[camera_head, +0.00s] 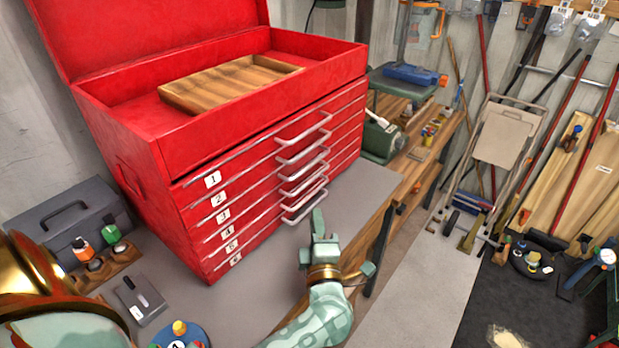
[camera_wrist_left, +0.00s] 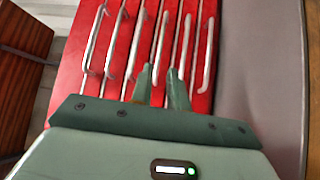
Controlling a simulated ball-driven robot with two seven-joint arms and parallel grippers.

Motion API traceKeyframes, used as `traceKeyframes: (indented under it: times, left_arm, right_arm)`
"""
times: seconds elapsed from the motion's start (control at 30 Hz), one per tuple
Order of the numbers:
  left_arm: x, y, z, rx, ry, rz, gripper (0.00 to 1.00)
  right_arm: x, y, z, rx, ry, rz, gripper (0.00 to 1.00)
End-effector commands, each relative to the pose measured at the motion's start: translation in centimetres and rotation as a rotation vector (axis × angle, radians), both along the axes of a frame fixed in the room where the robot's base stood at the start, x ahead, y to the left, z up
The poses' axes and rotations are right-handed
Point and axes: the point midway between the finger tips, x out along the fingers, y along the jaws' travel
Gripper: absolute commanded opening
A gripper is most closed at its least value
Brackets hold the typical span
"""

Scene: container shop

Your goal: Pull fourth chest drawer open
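The red tool chest (camera_head: 130,135) stands on a grey bench with its lid up. Its front has several shallow drawers numbered 1 to 6, each with a pale bar handle, and all look shut. The fourth drawer (camera_head: 262,207) has its label "4" at the left end. My left gripper (camera_head: 318,222) is in front of the lower handles. In the left wrist view its two fingers (camera_wrist_left: 160,72) are apart, with the fourth handle (camera_wrist_left: 161,42) running between or just beyond the tips. I cannot tell whether they touch it. My right gripper is not in view.
A wooden tray (camera_head: 230,83) lies in the chest's top. A grey toolbox (camera_head: 70,215) and small bottles stand on the bench (camera_head: 255,290) at left. A wooden workbench (camera_head: 425,150) stands behind right. The floor (camera_head: 420,275) right of the bench is clear.

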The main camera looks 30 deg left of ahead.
Motion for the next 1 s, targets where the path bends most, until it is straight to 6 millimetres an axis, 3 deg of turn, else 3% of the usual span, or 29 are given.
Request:
traceKeyframes:
  times: [0.3,0.5,0.9,1.0]
  left_arm:
    - [6.2,5.2,1.2,0.007,-0.002,0.0,0.17]
    - [8.6,7.2,1.5,0.004,-0.002,-0.001,0.17]
    - [9.4,7.9,1.7,0.004,0.0,-0.001,0.17]
    - [9.4,7.9,1.7,0.004,0.0,-0.001,0.0]
  right_arm:
    - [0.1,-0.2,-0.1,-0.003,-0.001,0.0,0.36]
    - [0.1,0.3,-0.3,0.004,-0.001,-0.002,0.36]
    - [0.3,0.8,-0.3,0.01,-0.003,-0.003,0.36]
    - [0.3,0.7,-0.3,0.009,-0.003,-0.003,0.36]
